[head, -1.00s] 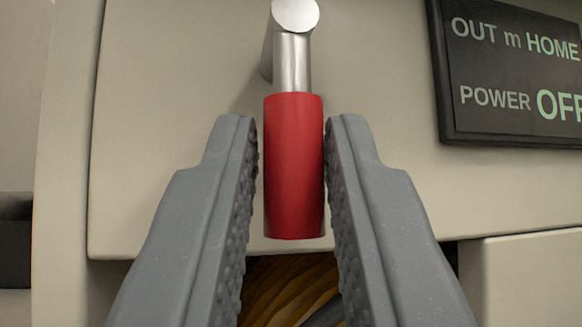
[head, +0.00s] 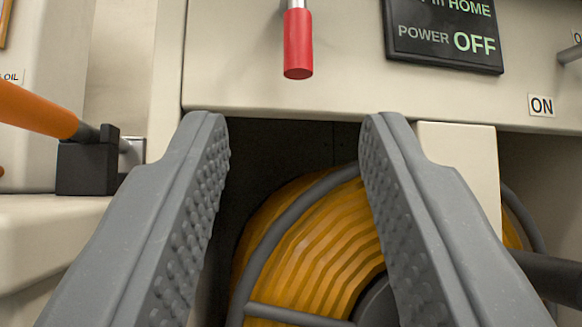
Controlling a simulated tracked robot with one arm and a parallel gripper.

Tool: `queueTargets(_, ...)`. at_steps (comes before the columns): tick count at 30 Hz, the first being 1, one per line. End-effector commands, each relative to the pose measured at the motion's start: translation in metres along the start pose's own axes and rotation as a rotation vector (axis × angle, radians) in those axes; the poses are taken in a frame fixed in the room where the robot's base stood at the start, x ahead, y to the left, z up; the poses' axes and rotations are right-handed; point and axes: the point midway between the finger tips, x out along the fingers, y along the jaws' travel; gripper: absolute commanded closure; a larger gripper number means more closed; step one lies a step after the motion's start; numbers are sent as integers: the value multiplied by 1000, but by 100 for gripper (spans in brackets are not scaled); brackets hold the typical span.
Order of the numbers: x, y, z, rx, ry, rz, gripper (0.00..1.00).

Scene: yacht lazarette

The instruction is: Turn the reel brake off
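A lever with a red sleeve (head: 298,44) on a grey metal stem hangs down on the beige panel, at the top middle of the head view. Its upper end is cut off by the picture's edge. My gripper (head: 295,125) is open and empty. Its fingers are spread wide, below and apart from the red sleeve. A reel (head: 310,235) wound with yellow-orange hose or line sits in the recess below the panel, behind the fingers. No label for the brake shows.
A black display (head: 445,32) reads HOME and POWER OFF. An ON label (head: 541,105) and a grey knob or lever end (head: 570,54) are at the right. An orange handle (head: 38,108) in a black block (head: 88,165) stands at the left.

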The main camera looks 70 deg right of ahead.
Motion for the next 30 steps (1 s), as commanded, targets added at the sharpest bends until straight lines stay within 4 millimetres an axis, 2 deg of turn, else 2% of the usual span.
queueTargets(6,-26,-1,0,1,-1,-1,63)
queueTargets(12,-34,0,1,0,-1,1,63)
queueTargets(25,-31,0,0,3,-3,2,63)
queueTargets(30,-11,-21,-14,55,-45,-22,63)
